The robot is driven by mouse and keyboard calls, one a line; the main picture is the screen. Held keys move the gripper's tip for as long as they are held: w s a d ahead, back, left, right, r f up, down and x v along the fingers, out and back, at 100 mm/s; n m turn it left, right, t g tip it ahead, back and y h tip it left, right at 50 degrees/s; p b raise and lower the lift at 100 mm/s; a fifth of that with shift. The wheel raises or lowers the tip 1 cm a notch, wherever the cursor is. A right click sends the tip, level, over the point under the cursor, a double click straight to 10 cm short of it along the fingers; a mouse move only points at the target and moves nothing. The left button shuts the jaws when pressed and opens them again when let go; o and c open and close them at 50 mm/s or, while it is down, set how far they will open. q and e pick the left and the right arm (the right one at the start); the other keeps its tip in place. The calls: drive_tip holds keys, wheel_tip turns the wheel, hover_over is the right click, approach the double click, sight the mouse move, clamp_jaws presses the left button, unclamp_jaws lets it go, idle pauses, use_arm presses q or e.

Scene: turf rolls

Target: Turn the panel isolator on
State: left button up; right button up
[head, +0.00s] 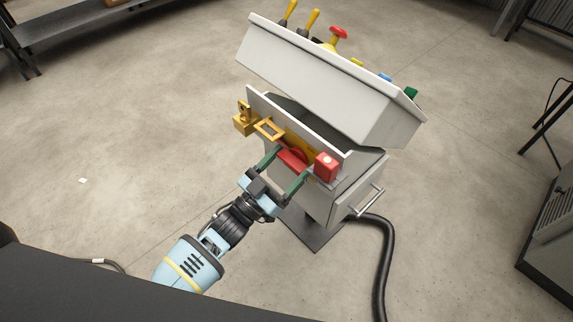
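The panel isolator shows as a red handle (292,158) in front of a yellow plate (303,146), on the near face of a grey control cabinet (335,190). My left gripper (294,163) reaches up to it from below. Its two green fingers are spread wide, one near each end of the red handle. I cannot tell whether either fingertip touches the handle. The handle's exact turn position is hard to read at this size. My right gripper is not in view.
A brass padlock (243,121) and a yellow frame (268,129) are left of the handle; a red block (326,167) is right. The sloping console (325,85) overhangs, with levers and a red mushroom button (338,32). A black hose (387,260) runs along the floor.

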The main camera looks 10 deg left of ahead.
use_arm(q)
drive_tip(key=shift+c, duration=1.2)
